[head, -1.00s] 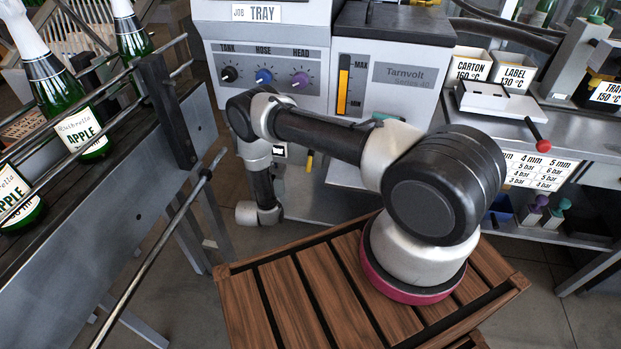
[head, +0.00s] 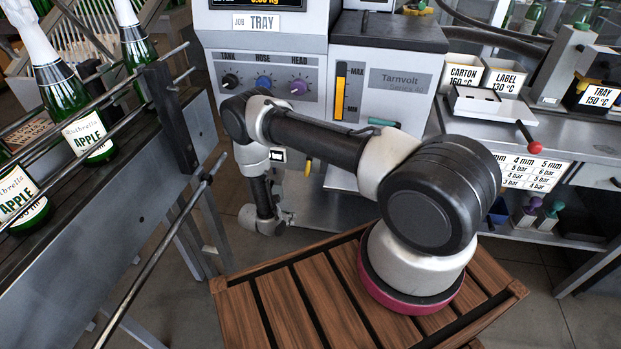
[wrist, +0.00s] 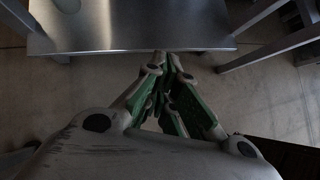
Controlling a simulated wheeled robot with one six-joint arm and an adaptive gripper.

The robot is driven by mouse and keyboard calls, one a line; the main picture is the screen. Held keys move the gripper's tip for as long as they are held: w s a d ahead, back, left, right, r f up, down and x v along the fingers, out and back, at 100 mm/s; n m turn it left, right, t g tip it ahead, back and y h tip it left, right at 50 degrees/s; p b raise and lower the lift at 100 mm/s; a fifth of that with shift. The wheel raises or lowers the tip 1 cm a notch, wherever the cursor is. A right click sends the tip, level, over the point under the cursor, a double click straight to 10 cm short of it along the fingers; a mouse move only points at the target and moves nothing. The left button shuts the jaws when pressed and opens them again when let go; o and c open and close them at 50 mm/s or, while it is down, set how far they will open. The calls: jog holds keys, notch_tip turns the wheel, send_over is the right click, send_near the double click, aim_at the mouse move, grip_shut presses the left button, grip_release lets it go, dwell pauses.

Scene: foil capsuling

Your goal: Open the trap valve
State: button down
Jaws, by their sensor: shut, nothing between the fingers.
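The glue machine (head: 390,85) stands ahead, with its knobs and yellow level gauge. A small yellow handle (head: 308,168) shows under its front, beside my forearm; I cannot tell whether this is the trap valve. My gripper (head: 288,217) hangs low at the end of my arm, in front of the machine's lower metal shelf and apart from the handle. In the wrist view, my gripper (wrist: 165,85) has its green-padded fingers drawn together, empty, pointing toward a metal plate (wrist: 130,30). No valve is clear in the wrist view.
A conveyor with rails (head: 110,190) and green bottles (head: 75,110) runs along the left. A slatted wooden top (head: 300,300) lies under my arm's base. A bench (head: 560,130) with signs and a red-knobbed lever stands right. Floor is open between conveyor and machine.

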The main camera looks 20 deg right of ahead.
jog(key=s+d+r+m+g+h, duration=0.1)
jog(key=d+r+m, duration=0.3)
jog(key=r, duration=0.6)
jog(key=s+d+r+m+g+h, duration=0.1)
jog(key=d+r+m+g, duration=0.2)
jog(key=r, duration=0.7)
jog(key=shift+d+r+m+g, duration=0.3)
jog(key=shift+d+r+m, duration=0.1)
jog(key=shift+d+m, duration=0.15)
jog(key=shift+a, duration=0.1)
notch_tip(320, 180, up, 22)
jog(key=d+r+m+y, duration=0.1)
jog(key=d+m+y, duration=0.1)
jog(key=m, duration=0.5)
jog(key=s+d+r+m+y, duration=0.2)
jog(key=s+r, duration=0.2)
jog(key=r, duration=0.3)
jog(key=s+d+r+m+y, duration=0.15)
jog(key=s+r, duration=0.25)
jog(key=r, duration=0.4)
jog(key=s+a+r+m+t+y, duration=0.1)
jog(key=s+r, duration=0.4)
jog(key=s, duration=0.5)
jog(key=s+a+r+m+t+y, duration=0.1)
jog(key=s+r+m+t+y, duration=0.2)
jog(key=s, duration=0.8)
jog(key=shift+s+r+m+t, duration=0.25)
jog(key=shift+r+m+t, duration=0.15)
jog(key=shift+r+m, duration=0.6)
